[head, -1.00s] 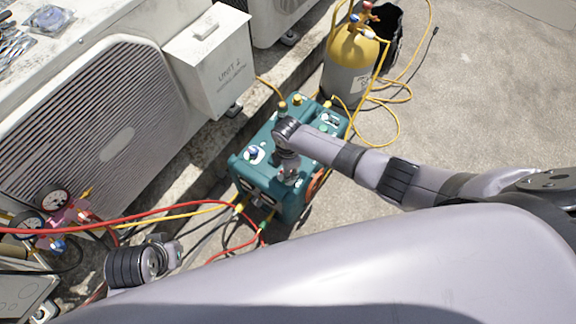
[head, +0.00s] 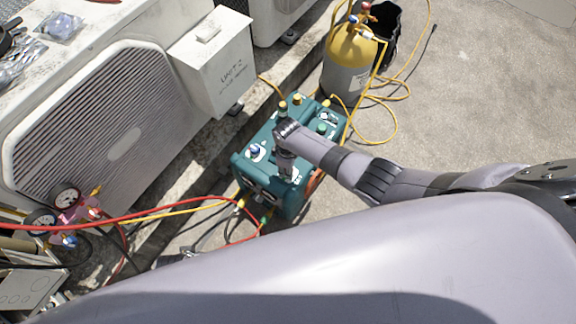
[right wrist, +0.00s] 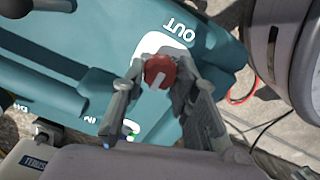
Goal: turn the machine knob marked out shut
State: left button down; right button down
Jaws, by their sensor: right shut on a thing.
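The teal machine (head: 270,196) stands on the concrete beside the condenser. In the right wrist view, its red knob (right wrist: 159,71) with a white pointer line sits on a white patch next to the word OUT (right wrist: 180,31). My right gripper (right wrist: 160,80) has a finger on either side of this red knob and is shut on it. In the head view my right gripper (head: 286,172) comes down on the machine's top, and my arm hides the knob there. A blue knob (head: 256,151) shows at the machine's left.
A yellow-topped grey cylinder (head: 347,70) stands behind the machine with yellow hoses around it. Red and yellow hoses (head: 150,215) run from the gauge manifold (head: 70,208) to the machine. The condenser (head: 110,130) bounds the left. Open concrete (head: 480,100) lies at right.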

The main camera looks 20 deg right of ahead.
dwell(0.5)
jog(key=c, duration=1.3)
grip_release()
notch_tip(320, 180, up, 12)
